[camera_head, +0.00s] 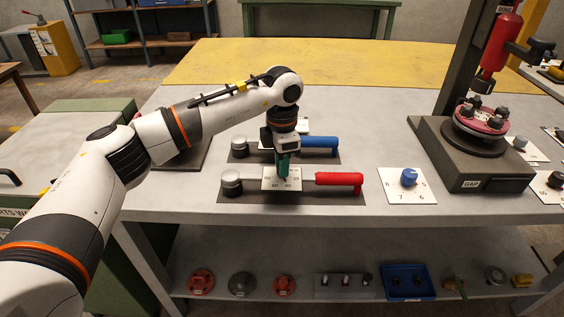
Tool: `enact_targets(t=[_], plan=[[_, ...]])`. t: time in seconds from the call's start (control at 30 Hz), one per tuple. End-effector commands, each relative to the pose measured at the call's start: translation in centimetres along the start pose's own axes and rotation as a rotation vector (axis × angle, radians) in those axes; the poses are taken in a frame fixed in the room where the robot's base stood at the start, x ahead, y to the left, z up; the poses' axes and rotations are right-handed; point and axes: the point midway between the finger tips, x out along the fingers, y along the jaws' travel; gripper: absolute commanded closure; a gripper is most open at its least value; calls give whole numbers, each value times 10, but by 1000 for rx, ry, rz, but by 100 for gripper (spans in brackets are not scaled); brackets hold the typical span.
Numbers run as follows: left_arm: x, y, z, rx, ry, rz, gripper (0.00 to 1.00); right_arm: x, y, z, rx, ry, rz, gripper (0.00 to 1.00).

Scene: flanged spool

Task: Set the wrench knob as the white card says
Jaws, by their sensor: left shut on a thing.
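The red-handled wrench (338,179) lies on a dark mat (237,198) near the table's front edge, its round grey head at the left. A white numbered plate (269,184) sits at its middle; its small figures are hard to read. My left gripper (283,177) points down over this plate, with its teal fingertips shut at the plate's centre. The wrench knob there is hidden by the fingers. A blue-handled wrench (320,142) lies behind, partly covered by my left arm. A white card behind it (303,125) is mostly hidden and unreadable. My right gripper is not in view.
A blue knob (409,177) on a white numbered plate (394,194) stands to the right. Farther right is a dark stand (482,165) labelled GAP, with a red flanged part (482,117) and a red tool (501,45) above. The yellow back area (350,62) is clear.

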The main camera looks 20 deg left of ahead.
Motion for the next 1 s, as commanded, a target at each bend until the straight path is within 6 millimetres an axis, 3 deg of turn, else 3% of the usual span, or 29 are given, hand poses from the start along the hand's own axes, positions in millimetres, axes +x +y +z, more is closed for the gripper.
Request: enact_targets(t=[0.07, 0.1, 0.2, 0.47, 0.63, 1.0], plan=[[-2, 0, 0, -1, 3, -2, 99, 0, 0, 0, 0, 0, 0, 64], [-2, 0, 0, -1, 3, -2, 71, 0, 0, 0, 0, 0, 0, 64], [-1, 0, 0, -1, 2, -2, 55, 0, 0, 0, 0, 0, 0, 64], [-1, 0, 0, -1, 1, -1, 54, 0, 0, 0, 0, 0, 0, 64], [-12, 0, 0, -2, 2, -2, 54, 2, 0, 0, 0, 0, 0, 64], [-87, 0, -1, -1, 3, -4, 54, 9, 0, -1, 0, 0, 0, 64]])
